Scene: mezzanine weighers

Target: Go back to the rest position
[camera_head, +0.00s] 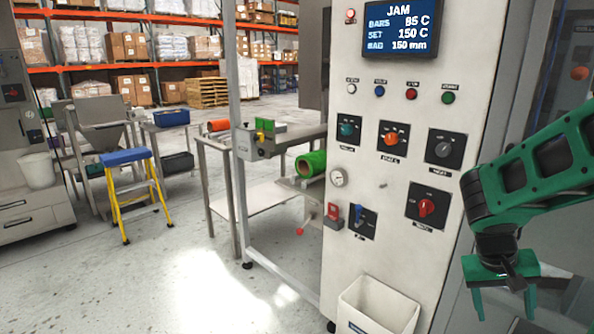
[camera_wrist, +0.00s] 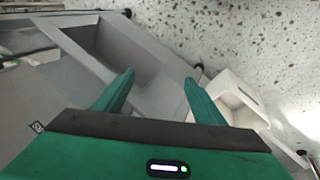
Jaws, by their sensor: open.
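My gripper (camera_head: 504,303) hangs at the lower right of the head view, at the end of my green arm. Its two green fingers point down and stand apart with nothing between them. In the wrist view my gripper (camera_wrist: 158,85) also shows spread and empty fingers. It is beside the right edge of the white control panel (camera_head: 384,185), apart from the panel's knobs. The panel's screen (camera_head: 401,29) reads JAM, BARS 85 C, SET 150 C and BAD 150 mm.
A white bin (camera_head: 378,307) stands below the panel. A steel table (camera_head: 262,203) and a blue-topped yellow step stool (camera_head: 125,157) stand to the left. A green roll (camera_head: 311,164) lies beside the panel. The floor (camera_head: 180,275) at the lower left is clear.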

